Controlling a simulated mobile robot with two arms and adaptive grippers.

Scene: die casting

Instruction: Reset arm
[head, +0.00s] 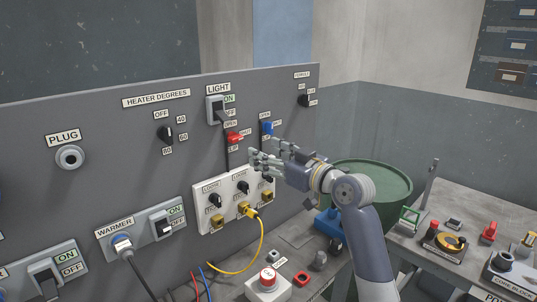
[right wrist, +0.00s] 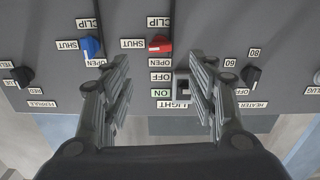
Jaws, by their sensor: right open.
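My right gripper (head: 264,153) is raised in front of the grey control panel (head: 110,200), with its fingers toward the panel just below the red clip lever (head: 234,137) and the blue clip lever (head: 267,127). It is open and nothing shows between the fingers. In the right wrist view, which shows the panel upside down, the open gripper (right wrist: 161,85) has the light switch (right wrist: 183,90) and the red lever (right wrist: 160,45) in the gap between its fingers. The blue lever (right wrist: 92,47) is just outside one finger. My left gripper is not in view.
A white socket box (head: 230,185) with a yellow cable (head: 262,240) is on the panel below the gripper. A green bin (head: 375,172) stands behind my right arm. A bench (head: 465,200) with several small parts is at the right. A red button box (head: 268,285) sits at the front.

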